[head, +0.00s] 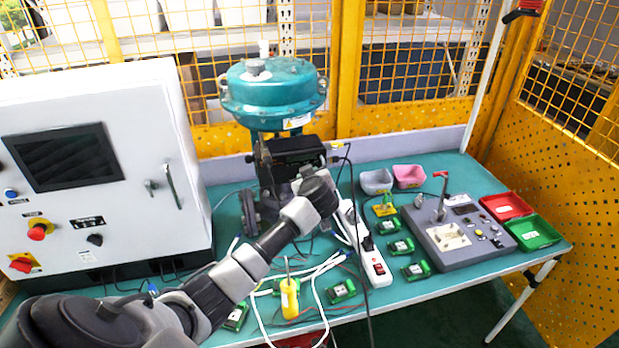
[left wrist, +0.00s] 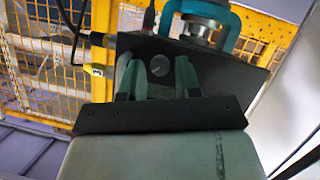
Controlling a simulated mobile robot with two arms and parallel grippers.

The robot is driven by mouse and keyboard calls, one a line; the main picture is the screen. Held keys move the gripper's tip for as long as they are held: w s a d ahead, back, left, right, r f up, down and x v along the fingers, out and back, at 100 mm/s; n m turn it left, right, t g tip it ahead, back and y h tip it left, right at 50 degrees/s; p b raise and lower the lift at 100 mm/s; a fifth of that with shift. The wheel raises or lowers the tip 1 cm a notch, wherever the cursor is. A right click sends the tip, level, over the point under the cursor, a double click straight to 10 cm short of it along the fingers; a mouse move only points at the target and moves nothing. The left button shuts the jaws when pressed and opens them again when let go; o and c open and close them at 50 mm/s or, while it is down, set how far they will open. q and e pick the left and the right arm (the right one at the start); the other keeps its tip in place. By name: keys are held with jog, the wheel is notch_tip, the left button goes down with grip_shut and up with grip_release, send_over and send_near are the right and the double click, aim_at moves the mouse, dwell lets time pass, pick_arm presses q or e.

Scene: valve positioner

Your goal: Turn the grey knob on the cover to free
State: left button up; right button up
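The valve positioner is a black box (head: 293,149) under the teal round actuator (head: 270,95); its dark cover (left wrist: 222,74) fills the middle of the left wrist view. The grey knob (left wrist: 160,66) is a small round disc with a slanted line across it. My left gripper (left wrist: 158,75) faces the cover with its two fingers apart, one on each side of the knob in the picture. A gap shows between each finger and the knob. In the head view my left arm reaches to the positioner's front, and its fingers and the knob are not clearly visible. My right gripper is not in view.
A white control cabinet (head: 95,190) stands at left. A white power strip (head: 375,262), green boards (head: 340,290), a yellow screwdriver (head: 289,297) and loose cables lie on the teal table. A grey test panel (head: 455,235) and red (head: 506,206) and green (head: 533,233) trays are at right.

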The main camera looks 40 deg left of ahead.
pick_arm(q)
jog(key=shift+c, duration=0.3)
grip_shut()
jog(key=n+t+p, duration=0.1)
jog(key=p, duration=0.1)
jog(key=n+p, duration=0.1)
jog(key=shift+s+f+n+t+h+p, duration=0.1)
jog(key=shift+s+n+t+h+p, duration=0.05)
jog(key=shift+n+t+h+p, duration=0.25)
jog(key=shift+o, duration=0.3)
grip_release()
jog(key=b+v, duration=0.1)
jog(key=v, duration=0.9)
jog(key=shift+s+d+b, duration=0.15)
jog(key=shift+s+b, duration=0.15)
jog(key=shift+s, duration=0.05)
